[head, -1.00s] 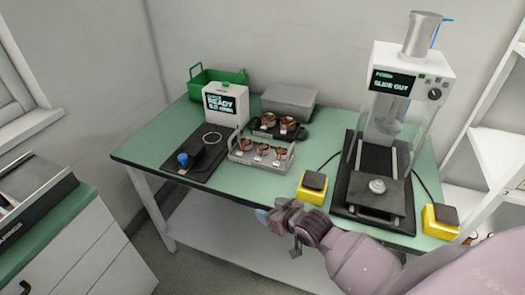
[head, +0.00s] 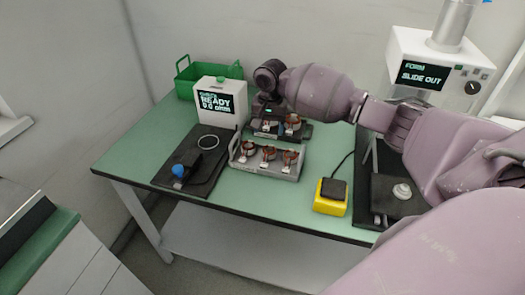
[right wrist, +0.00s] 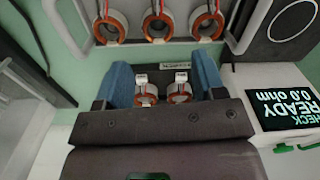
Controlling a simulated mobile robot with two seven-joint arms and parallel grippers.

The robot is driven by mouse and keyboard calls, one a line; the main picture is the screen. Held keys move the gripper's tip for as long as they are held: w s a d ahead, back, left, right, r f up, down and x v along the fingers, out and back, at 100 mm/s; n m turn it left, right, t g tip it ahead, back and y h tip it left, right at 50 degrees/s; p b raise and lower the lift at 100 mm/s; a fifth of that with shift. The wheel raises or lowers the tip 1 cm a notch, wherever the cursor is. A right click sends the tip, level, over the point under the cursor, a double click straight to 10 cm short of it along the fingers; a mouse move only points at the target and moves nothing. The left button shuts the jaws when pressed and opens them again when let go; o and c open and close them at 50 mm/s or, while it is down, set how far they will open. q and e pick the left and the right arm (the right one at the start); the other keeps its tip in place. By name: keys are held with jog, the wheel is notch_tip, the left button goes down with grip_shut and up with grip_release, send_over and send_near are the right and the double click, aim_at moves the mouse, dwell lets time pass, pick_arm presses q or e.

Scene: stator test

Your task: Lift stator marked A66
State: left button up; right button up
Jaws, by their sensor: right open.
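Three more stators stand in a grey tray (head: 262,172) in front. No A66 marking is legible on any tag. My right gripper (right wrist: 164,75) is open, its blue fingers left and right of the back pair in the wrist view. I cannot tell whether it touches them. My left gripper is not in view.
A check box reading READY (head: 219,101) stands close to the left of my right gripper. A black plate (head: 190,158) with a ring and blue knob lies at left. A green crate (head: 190,88) is behind.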

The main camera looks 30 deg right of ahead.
jog(key=b, duration=0.1)
send_over(269, 150)
jog(key=s+a, duration=0.1)
jog(key=s, duration=0.1)
jog(key=f, duration=0.4)
jog(key=shift+w+f, duration=0.2)
jog(key=shift+f, duration=0.95)
jog(key=f, duration=0.2)
jog(key=f+b, duration=0.1)
jog(key=f, duration=0.1)
jog(key=shift+w+d, duration=0.1)
jog(key=shift+w, duration=0.1)
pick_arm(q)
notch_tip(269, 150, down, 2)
pick_arm(e)
jog(key=shift+c, duration=0.4)
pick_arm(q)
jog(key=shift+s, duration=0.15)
pick_arm(e)
jog(key=c, duration=0.7)
jog(key=shift+o, duration=0.2)
jog(key=shift+r, duration=0.15)
